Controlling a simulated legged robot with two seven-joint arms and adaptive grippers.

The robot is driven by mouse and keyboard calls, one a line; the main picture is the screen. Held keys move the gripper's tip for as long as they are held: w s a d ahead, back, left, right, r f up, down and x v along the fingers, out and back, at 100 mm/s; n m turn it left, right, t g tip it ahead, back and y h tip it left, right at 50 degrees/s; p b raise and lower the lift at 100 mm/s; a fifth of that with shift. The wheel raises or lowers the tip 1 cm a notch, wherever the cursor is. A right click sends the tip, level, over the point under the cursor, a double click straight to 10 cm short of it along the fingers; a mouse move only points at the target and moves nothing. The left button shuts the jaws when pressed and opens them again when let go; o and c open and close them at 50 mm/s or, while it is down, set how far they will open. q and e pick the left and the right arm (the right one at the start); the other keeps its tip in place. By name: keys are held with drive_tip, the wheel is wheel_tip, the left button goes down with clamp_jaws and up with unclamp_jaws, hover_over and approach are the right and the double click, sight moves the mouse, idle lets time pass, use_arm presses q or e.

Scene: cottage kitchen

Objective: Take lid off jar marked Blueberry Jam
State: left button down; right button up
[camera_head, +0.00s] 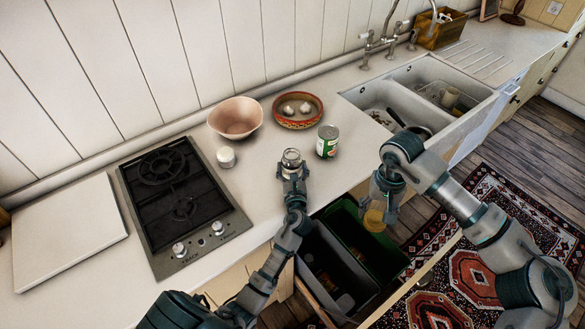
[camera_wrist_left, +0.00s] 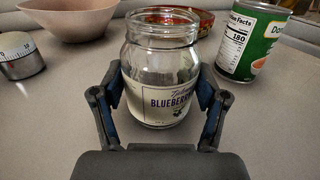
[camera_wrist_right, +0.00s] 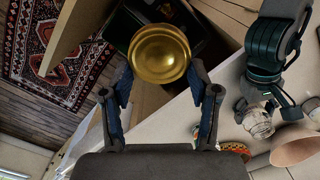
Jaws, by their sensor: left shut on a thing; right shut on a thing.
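The glass jar (camera_wrist_left: 160,75) has a label reading "Blueberry" and stands upright on the counter with an open, bare mouth. It also shows in the head view (camera_head: 291,158). My left gripper (camera_wrist_left: 163,100) is shut around the jar's body, a finger on each side. The gold lid (camera_wrist_right: 159,54) is held between the fingertips of my right gripper (camera_wrist_right: 160,85). In the head view the lid (camera_head: 374,220) hangs below my right gripper (camera_head: 381,205), apart from the jar and out past the counter's front edge, above the open bins.
A green can (camera_head: 327,141) stands right of the jar. A white timer (camera_head: 226,156), a pink bowl (camera_head: 235,117) and a patterned dish (camera_head: 297,109) are behind. The hob (camera_head: 178,205) is left, the sink (camera_head: 405,95) right. A dark green bin (camera_head: 375,250) is open below.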

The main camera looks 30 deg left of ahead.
use_arm(q)
drive_tip(key=shift+s+f, duration=0.15)
drive_tip(key=shift+f, duration=0.7)
drive_tip(key=shift+c, duration=0.2)
unclamp_jaws()
drive_tip(key=shift+d+f, duration=0.1)
drive_tip(key=shift+d, duration=0.1)
drive_tip(key=shift+a+g, duration=0.15)
drive_tip(key=shift+g, duration=0.15)
drive_tip(key=shift+f, duration=0.1)
drive_tip(key=shift+r, duration=0.6)
drive_tip(key=v, duration=1)
drive_tip(key=shift+s+d+p, duration=0.2)
drive_tip(key=shift+d+p, duration=0.05)
drive_tip(key=shift+p, duration=0.05)
drive_tip(key=shift+s+d+r, duration=0.15)
drive_tip(key=shift+s+d, duration=0.25)
drive_tip(key=shift+s, duration=0.1)
